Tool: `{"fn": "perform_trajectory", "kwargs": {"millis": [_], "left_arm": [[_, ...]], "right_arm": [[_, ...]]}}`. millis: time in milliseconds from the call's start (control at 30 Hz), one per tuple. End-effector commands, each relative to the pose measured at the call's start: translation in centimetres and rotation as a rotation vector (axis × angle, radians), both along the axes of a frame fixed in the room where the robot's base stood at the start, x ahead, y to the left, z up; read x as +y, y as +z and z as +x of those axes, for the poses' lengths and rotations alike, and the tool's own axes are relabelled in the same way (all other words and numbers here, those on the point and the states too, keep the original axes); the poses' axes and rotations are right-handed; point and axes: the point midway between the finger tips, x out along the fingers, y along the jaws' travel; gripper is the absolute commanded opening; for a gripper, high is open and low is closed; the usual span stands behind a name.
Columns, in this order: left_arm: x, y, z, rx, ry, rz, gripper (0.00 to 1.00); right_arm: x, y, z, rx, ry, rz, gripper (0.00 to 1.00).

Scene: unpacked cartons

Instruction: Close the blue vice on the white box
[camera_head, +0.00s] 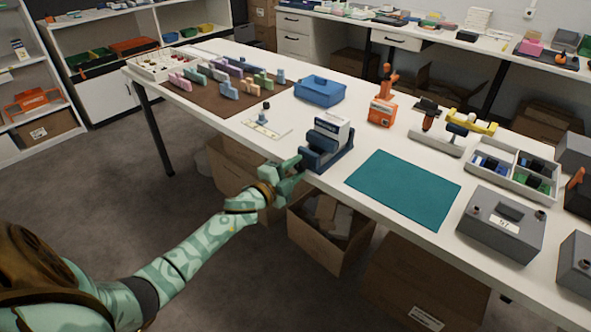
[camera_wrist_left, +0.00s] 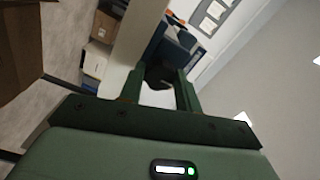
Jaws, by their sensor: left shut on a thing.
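The blue vice (camera_head: 330,150) stands at the front edge of the white table. The white box (camera_head: 331,128) sits upright in the vice, between its jaws; whether both jaws touch it I cannot tell. My left gripper (camera_head: 297,166) is at the near end of the vice, by the table edge. In the left wrist view its two fingers are shut on the vice's dark handle (camera_wrist_left: 157,76), with the blue vice (camera_wrist_left: 180,45) just beyond. The fingers partly hide the handle. My right gripper is not in view.
A teal mat (camera_head: 404,188) lies right of the vice, and a blue bin (camera_head: 320,91) stands behind it. A small fixture plate (camera_head: 265,122) is to the left. A grey box (camera_head: 500,224) stands further right. Open cartons (camera_head: 327,235) are on the floor under the table edge.

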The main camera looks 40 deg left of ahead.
Motion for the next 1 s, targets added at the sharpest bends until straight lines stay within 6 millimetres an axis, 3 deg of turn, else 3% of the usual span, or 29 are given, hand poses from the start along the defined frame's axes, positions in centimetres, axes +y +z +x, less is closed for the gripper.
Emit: {"fn": "perform_trajectory", "kwargs": {"millis": [700, 733, 800, 1000], "left_arm": [[-0.07, -0.26, -0.09, -0.001, -0.001, 0.074, 0.11], [-0.07, -0.26, -0.09, -0.001, -0.001, 0.074, 0.42], [-0.07, -0.23, -0.08, -0.002, -0.001, 0.073, 0.55], [-0.03, -0.11, -0.04, -0.004, -0.001, 0.073, 0.55]], "right_arm": [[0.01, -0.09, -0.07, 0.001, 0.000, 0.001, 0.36], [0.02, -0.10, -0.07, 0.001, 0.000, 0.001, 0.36], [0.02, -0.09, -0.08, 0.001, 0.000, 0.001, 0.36], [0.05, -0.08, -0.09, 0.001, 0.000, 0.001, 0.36]]}}
